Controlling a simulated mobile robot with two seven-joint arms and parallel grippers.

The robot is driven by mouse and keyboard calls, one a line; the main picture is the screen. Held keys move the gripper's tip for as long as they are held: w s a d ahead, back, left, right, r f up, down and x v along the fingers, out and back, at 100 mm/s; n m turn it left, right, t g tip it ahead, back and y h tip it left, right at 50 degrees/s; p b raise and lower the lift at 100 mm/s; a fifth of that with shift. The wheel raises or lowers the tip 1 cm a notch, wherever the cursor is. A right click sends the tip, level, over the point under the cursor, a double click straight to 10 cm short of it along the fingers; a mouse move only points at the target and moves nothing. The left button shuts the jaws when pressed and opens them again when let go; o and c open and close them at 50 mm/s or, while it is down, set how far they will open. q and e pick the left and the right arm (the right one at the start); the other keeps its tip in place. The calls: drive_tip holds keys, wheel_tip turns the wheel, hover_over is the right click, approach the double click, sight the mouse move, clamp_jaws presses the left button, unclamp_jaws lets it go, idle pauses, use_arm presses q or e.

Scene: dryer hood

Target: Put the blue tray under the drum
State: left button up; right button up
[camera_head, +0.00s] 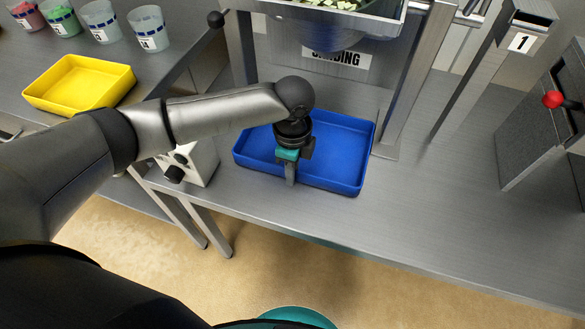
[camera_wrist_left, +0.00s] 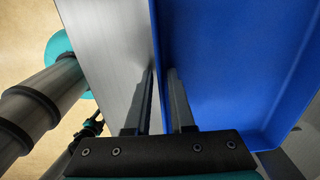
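The blue tray (camera_head: 340,150) lies on the grey metal bench, in front of the labelled panel and between the frame's legs. It is empty where I can see inside. My left gripper (camera_head: 290,175) reaches down over its front wall. In the left wrist view, the fingers (camera_wrist_left: 163,80) stand close on either side of the wall of the blue tray (camera_wrist_left: 225,60), shut on it. The bluish rounded drum (camera_head: 335,36) hangs above and behind the tray, below a bin of pale green pieces. My right gripper is not in view.
A yellow tray (camera_head: 80,84) and several numbered cups (camera_head: 148,28) are on the left bench. A white box with black knobs (camera_head: 190,162) stands left of the blue tray. A grey cabinet with a red-knobbed lever (camera_head: 545,120) is at right. The bench's front right is clear.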

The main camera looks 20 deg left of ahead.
use_arm(q)
drive_tip(key=shift+o, duration=0.9)
drive_tip(key=shift+r, duration=0.15)
wheel_tip(320, 180, up, 7)
drive_tip(key=p, duration=0.2)
drive_tip(key=shift+f+p, duration=0.2)
drive_tip(key=shift+p, duration=0.1)
wheel_tip(320, 180, up, 5)
drive_tip(key=shift+r+p, duration=0.15)
drive_tip(key=shift+p, duration=0.6)
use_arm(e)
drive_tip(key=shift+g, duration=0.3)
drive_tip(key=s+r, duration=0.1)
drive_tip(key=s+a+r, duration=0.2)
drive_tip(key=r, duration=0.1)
